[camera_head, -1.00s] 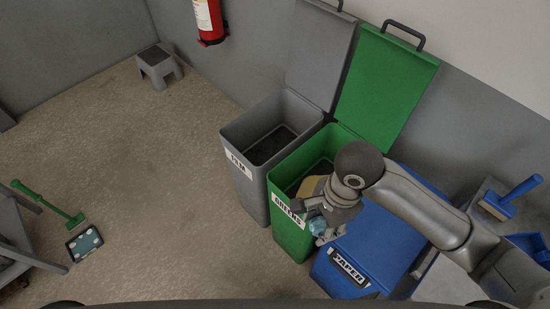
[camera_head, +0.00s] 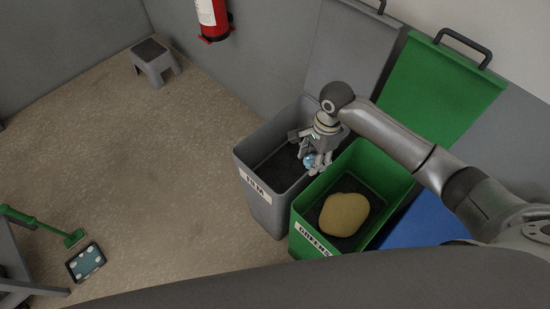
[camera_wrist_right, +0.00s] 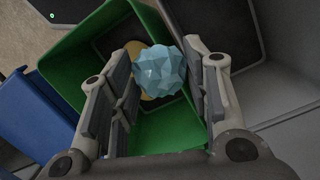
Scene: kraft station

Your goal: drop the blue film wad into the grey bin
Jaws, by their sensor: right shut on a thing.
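The blue film wad (camera_head: 309,160) is a faceted light-blue ball. My right gripper (camera_head: 313,157) is shut on it and holds it up near the wall between the grey and green bins. In the right wrist view the wad (camera_wrist_right: 158,72) sits between the two fingers of the right gripper (camera_wrist_right: 160,85). The grey bin (camera_head: 259,199) stands open with its lid raised, and its dark inside looks empty where it shows. In the head view the wad overlaps the right edge of the grey bin's opening. My left gripper is not in view.
The open green bin (camera_head: 302,245) stands right beside the grey bin and holds a tan rounded thing (camera_head: 344,214). A blue bin (camera_head: 425,222) is farther right. The raised lids lean at the back wall. A grey step stool (camera_head: 155,64) stands on open floor at the left.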

